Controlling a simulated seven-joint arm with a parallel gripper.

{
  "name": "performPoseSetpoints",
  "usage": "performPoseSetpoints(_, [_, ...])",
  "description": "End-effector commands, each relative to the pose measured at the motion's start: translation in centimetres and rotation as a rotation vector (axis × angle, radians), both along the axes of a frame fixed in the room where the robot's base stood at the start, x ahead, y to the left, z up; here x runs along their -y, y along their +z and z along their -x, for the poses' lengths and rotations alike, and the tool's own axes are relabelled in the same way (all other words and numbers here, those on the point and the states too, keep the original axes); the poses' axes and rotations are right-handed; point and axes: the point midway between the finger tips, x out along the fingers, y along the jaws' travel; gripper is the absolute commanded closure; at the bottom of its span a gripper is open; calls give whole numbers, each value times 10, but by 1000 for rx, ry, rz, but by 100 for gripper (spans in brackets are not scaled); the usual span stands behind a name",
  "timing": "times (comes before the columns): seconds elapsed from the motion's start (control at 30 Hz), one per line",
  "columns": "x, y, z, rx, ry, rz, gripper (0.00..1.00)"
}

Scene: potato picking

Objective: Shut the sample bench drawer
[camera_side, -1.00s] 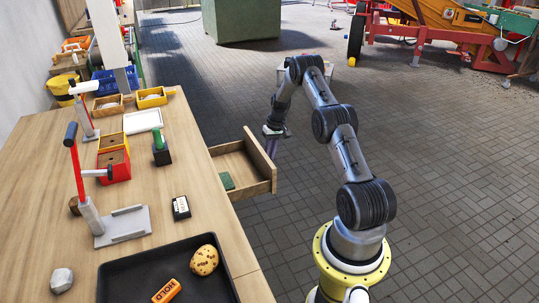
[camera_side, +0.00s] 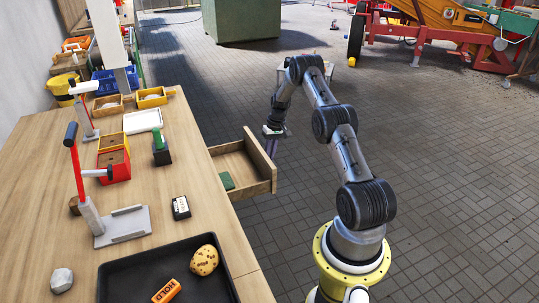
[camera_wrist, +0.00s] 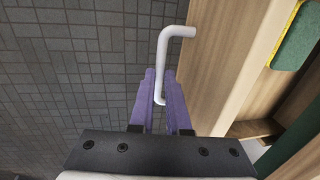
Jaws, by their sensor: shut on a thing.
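The sample bench drawer (camera_side: 256,187) stands pulled out from the side of the wooden bench, with a green item (camera_side: 227,181) inside. In the wrist view its wooden front (camera_wrist: 216,64) is at the right, and a white bar handle (camera_wrist: 162,62) stands out from it. My gripper (camera_side: 272,147) is at the outer face of the drawer front in the side view. In the wrist view the purple fingers of my gripper (camera_wrist: 160,88) are shut on the handle, one on each side of its lower part. The fingertips are partly hidden behind the drawer front in the side view.
The bench top (camera_side: 55,200) holds a black tray (camera_side: 120,278) with a potato (camera_side: 204,260) and an orange HOLD block (camera_side: 166,291), a red-handled press (camera_side: 80,170) and several small boxes. The paved floor (camera_side: 430,150) right of the drawer is clear around my arm.

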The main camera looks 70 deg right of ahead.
Motion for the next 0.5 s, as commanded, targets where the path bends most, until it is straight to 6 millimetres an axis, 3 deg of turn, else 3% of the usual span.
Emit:
performPoseSetpoints(0.27, [-5, 1, -5, 1, 2, 0, 100])
performPoseSetpoints(0.5, [-32, 1, -32, 1, 5, -3, 100])
